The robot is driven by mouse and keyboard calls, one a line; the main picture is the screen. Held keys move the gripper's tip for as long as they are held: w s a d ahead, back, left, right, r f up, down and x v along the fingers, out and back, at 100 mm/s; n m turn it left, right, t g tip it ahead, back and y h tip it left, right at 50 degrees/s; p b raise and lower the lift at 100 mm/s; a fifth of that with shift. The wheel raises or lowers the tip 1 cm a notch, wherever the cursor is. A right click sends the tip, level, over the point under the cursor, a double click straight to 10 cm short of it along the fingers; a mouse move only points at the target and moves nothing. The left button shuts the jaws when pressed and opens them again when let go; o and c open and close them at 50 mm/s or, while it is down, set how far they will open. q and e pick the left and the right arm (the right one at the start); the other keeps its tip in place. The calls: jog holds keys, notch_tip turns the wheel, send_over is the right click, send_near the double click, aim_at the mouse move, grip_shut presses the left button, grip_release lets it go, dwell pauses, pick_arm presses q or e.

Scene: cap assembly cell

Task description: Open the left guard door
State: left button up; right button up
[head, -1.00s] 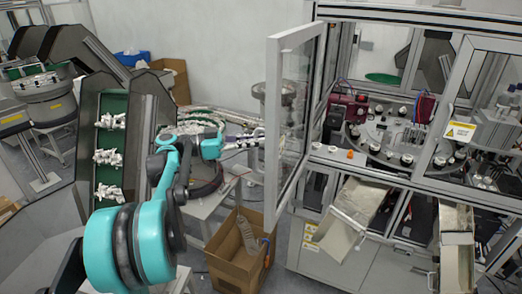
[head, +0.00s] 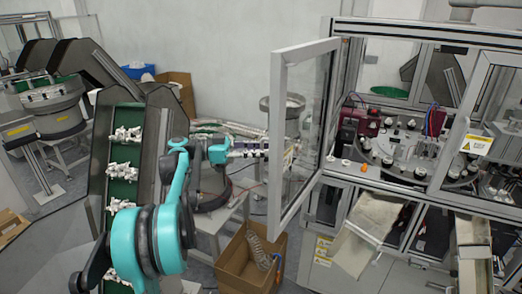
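The left guard door (head: 276,140) is a grey-framed clear panel on the left side of the machine cabinet. It stands swung out from the cabinet, leaving the opening beside it uncovered. My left arm reaches in from the left, and my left gripper (head: 288,152) is at the door, at about mid height. Its front part lies behind the door's outer upright and shows partly through the clear panel. The fingers are small and blurred there, so I cannot tell whether they are open or touch the door. My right gripper is not in view.
A cardboard box (head: 235,272) stands on the floor below the door. A round feeder bowl (head: 285,103) stands behind the door. A green-belted conveyor (head: 122,187) with white parts runs on the left. Sloped metal chutes (head: 362,240) stick out below the machine deck.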

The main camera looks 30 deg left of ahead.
pick_arm(q)
jog(key=v, duration=1.2)
dwell(0.6)
